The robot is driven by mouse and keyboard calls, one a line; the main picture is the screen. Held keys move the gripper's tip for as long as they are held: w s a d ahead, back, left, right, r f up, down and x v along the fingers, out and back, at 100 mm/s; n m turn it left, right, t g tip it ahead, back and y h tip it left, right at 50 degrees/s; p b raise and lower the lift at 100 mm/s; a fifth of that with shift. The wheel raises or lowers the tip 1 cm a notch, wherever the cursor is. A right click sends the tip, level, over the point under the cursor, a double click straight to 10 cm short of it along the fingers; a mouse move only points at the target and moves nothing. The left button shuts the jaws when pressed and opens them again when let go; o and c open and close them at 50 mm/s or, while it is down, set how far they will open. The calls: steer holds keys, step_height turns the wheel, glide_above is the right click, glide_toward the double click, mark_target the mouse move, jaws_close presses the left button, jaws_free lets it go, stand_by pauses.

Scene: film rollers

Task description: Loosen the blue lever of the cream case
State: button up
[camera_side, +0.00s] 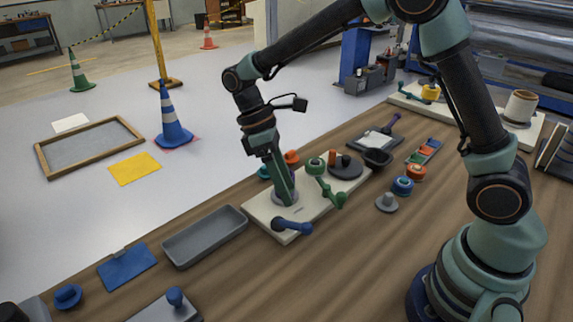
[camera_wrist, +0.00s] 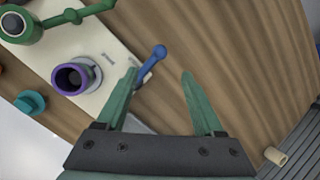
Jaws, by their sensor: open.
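The cream case (camera_side: 258,213) lies on the wooden bench, and part of it shows in the wrist view (camera_wrist: 106,48). Its blue lever (camera_side: 292,227) sits at the near-left end, with a round knob at its free end. In the wrist view the blue lever (camera_wrist: 154,59) shows just past my left fingertip, which hides part of its base. My gripper (camera_side: 287,202) is open and empty over that end of the case. In the wrist view my gripper (camera_wrist: 160,74) has its fingertips apart, the lever's knob between their lines. Whether a finger touches the lever, I cannot tell.
A purple-rimmed roller (camera_wrist: 70,78) stands on the case beside my left finger. A green lever (camera_side: 328,185) and a dark disc (camera_side: 346,170) are farther along it. A grey tray (camera_side: 205,237) lies left of the case. Bare wood (camera_wrist: 235,60) is open at right.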

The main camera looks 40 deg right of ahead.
mark_target(305, 228)
steer(key=x, duration=1.1)
steer(key=shift+d+f, duration=0.15)
jaws_close()
stand_by(1.1)
